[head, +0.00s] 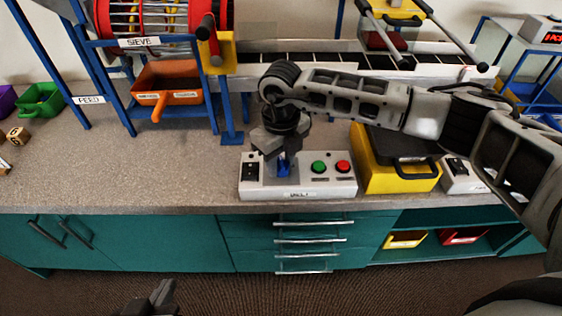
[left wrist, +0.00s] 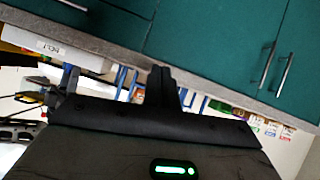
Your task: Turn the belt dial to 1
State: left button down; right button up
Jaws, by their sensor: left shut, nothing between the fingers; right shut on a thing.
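The belt control box (head: 322,187) is a pale grey panel at the front edge of the worktop. It carries a black switch (head: 250,172), a blue dial (head: 284,172), a green button (head: 319,167) and a red button (head: 343,167). My right gripper (head: 282,160) points down and is shut on the blue dial. The gripper covers most of the dial, and I cannot read its setting or marks. My left gripper (head: 163,292) is shut and empty, low in front of the teal cabinets. It also shows in the left wrist view (left wrist: 163,85).
A yellow case (head: 398,180) with a dark top stands right of the box, with another switch box (head: 458,176) beyond it. The blue-framed sieve (head: 165,25), with an orange bin (head: 168,85), stands back left. The worktop (head: 130,172) left of the box is mostly clear.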

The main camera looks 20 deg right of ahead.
aim_at(281, 162)
jog(key=n+b, duration=0.3)
jog(key=n, duration=0.2)
jog(key=shift+f, duration=0.1)
jog(key=n+b, duration=0.2)
jog(key=n, duration=0.2)
jog(key=shift+b, duration=0.4)
pick_arm(q)
notch_tip(281, 162, down, 2)
jog(key=shift+d+f+t, duration=0.15)
jog(key=shift+t, duration=0.25)
pick_arm(e)
jog(key=shift+n, duration=0.4)
jog(key=shift+r, duration=0.2)
pick_arm(q)
jog(key=shift+w, duration=0.15)
pick_arm(e)
jog(key=o, duration=1)
jog(key=shift+c, duration=0.2)
pick_arm(q)
jog(key=shift+w+r+p, duration=0.1)
jog(key=shift+r+p, duration=0.2)
pick_arm(e)
notch_tip(281, 162, up, 16)
